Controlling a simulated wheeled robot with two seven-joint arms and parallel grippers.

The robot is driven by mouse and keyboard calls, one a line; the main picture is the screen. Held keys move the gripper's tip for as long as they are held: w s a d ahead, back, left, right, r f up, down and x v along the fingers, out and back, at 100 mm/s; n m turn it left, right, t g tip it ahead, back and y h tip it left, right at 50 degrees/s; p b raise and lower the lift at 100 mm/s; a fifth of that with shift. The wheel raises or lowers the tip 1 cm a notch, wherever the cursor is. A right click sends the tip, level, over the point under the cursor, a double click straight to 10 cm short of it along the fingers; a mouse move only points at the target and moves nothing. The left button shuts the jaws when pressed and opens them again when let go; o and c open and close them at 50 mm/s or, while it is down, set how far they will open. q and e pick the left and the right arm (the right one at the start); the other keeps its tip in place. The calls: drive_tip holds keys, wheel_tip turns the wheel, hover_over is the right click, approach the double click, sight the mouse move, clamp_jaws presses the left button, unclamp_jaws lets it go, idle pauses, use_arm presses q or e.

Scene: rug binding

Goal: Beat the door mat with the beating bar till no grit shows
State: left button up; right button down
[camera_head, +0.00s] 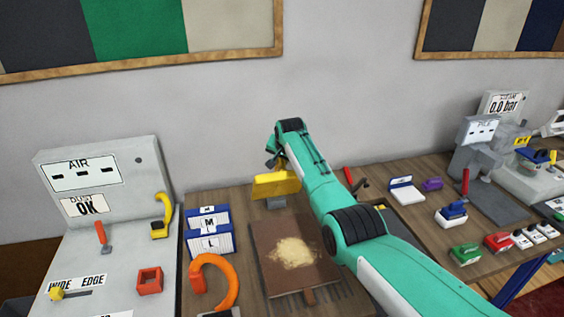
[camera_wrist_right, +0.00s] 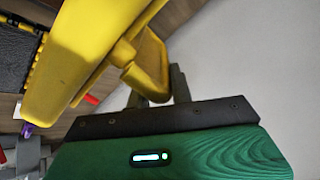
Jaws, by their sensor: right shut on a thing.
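The door mat (camera_head: 267,272) is a brown square lying on the wooden bench in the head view. A pale sandy patch of grit (camera_head: 296,252) shows on its middle. My right gripper (camera_head: 273,163) is above and behind the mat's far edge, shut on the yellow beating bar (camera_head: 275,186). The bar is close above the far edge; whether it touches anything there is unclear. In the right wrist view the bar (camera_wrist_right: 75,60) fills the upper left, with its handle (camera_wrist_right: 150,65) at the dark fingers. My left gripper is not in view.
A grey AIR panel (camera_head: 80,175) stands left, with an orange hook-shaped piece (camera_head: 228,285) and blue-white boxes (camera_head: 211,243) beside the mat. The wall rises close behind.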

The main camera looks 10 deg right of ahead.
drive_tip(key=shift+w+a+r, duration=0.1)
drive_tip(key=shift+w+a, duration=0.05)
drive_tip(key=shift+a, duration=0.1)
drive_tip(key=c, duration=1.5)
unclamp_jaws()
drive_tip(key=shift+o, duration=0.7)
drive_tip(key=shift+a, duration=0.2)
drive_tip(key=shift+d, duration=0.2)
drive_tip(key=shift+v, duration=0.75)
drive_tip(key=b+v, duration=0.4)
drive_tip(key=v, duration=0.8)
